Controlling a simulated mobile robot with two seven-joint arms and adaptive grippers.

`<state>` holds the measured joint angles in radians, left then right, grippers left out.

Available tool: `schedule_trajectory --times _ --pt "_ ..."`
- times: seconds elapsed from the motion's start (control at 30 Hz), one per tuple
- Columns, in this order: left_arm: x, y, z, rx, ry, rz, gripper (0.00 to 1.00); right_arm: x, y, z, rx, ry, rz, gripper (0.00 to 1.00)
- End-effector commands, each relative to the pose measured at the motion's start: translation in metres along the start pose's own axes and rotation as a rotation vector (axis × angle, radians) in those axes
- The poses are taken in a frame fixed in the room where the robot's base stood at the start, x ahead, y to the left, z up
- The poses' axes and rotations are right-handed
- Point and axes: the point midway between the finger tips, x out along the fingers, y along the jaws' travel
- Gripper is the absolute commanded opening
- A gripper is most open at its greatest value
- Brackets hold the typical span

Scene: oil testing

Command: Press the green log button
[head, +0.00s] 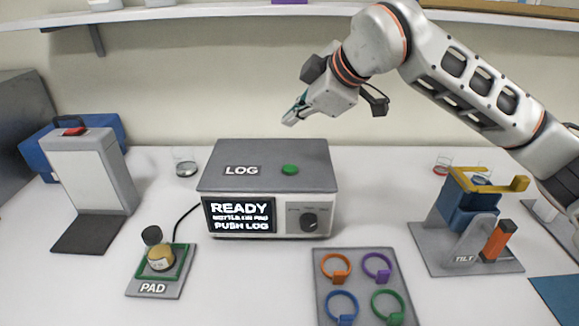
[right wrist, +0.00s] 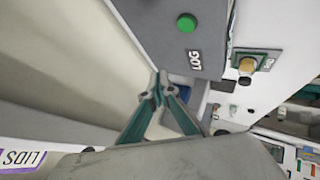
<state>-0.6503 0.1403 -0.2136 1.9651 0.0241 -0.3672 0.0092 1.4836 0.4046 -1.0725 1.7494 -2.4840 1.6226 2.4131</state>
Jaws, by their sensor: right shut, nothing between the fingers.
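The green log button (head: 290,169) sits on the grey top of the log box (head: 240,180), right of the LOG label. It also shows in the right wrist view (right wrist: 187,23). The box's screen (head: 239,215) reads READY and PUSH LOG. My right gripper (head: 293,116) hangs in the air above and behind the button, apart from it. Its green-edged fingertips (right wrist: 163,88) are shut with nothing between them. My left gripper is not in view.
A small bottle (head: 159,257) stands on the PAD (head: 145,289) at front left. A board with several coloured rings (head: 363,258) lies in front. A TILT stand (head: 468,262) is at right, and a white machine (head: 90,172) at left. A shelf (head: 200,12) runs above.

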Motion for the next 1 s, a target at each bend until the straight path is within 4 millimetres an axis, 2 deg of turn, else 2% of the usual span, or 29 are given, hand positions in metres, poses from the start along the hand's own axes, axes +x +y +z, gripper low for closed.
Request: schedule_trajectory --times 0.37,0.77,0.8,1.0 --pt "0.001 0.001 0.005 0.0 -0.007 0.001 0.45 0.011 -0.008 0.007 0.001 0.0 -0.004 0.0" --pt "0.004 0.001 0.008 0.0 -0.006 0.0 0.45 0.045 -0.034 0.033 -0.001 0.0 -0.004 0.0" --pt "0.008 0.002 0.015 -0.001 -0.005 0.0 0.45 0.05 -0.037 0.036 -0.002 0.002 -0.002 0.0" --pt "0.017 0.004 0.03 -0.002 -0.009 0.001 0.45 0.062 -0.046 0.044 -0.001 0.002 -0.003 0.0"
